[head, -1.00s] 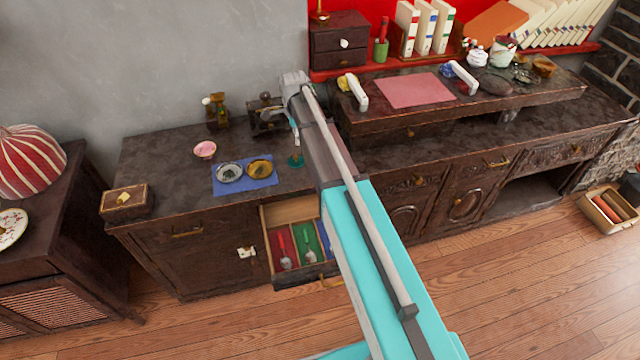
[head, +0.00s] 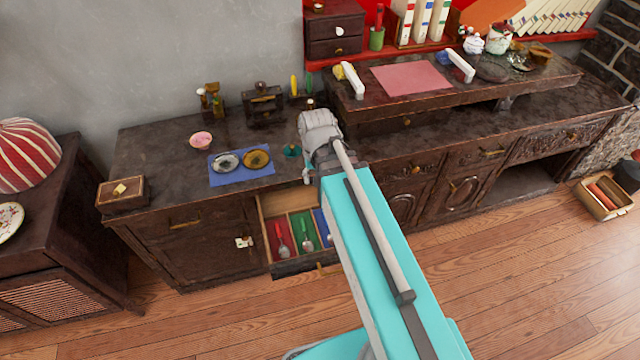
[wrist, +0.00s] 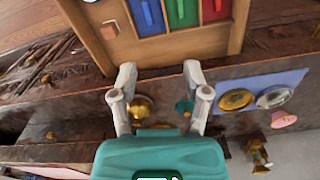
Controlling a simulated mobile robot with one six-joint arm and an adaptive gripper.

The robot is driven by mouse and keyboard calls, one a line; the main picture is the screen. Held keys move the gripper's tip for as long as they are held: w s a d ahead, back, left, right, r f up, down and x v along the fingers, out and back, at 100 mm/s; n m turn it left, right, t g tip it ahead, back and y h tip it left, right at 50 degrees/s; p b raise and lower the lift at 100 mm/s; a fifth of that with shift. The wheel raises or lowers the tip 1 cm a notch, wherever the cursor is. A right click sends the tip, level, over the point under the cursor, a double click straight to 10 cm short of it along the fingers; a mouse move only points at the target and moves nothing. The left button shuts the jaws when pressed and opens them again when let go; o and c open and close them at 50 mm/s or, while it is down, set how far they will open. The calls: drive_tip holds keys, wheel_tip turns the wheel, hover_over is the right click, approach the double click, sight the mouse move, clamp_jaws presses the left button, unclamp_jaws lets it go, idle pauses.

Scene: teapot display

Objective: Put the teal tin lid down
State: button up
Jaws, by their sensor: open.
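The teal tin lid (head: 292,151) rests on the dark counter just right of the blue mat. In the wrist view the teal lid (wrist: 184,106) shows beside my right finger, partly overlapped by it. My gripper (wrist: 160,80) is open with nothing held between its fingers. In the head view my wrist and arm hide most of the gripper, which is in front of the lid and apart from it. A round brass-coloured thing (wrist: 140,108) shows near my left finger in the wrist view.
The blue mat (head: 215,182) bears a silver dish (head: 226,162) and a gold dish (head: 257,159). An open drawer (head: 273,208) with red, green and blue compartments juts out below. A raised shelf (head: 440,100) lies to the right.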

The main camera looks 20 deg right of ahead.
drive_tip(key=s+n, duration=0.2)
drive_tip(key=shift+s, duration=0.35)
drive_tip(key=shift+r, duration=0.1)
wheel_tip(320, 180, up, 6)
drive_tip(key=p, duration=0.6)
drive_tip(key=shift+r+p, duration=0.2)
drive_tip(key=shift+p, duration=0.1)
drive_tip(key=shift+d, duration=0.15)
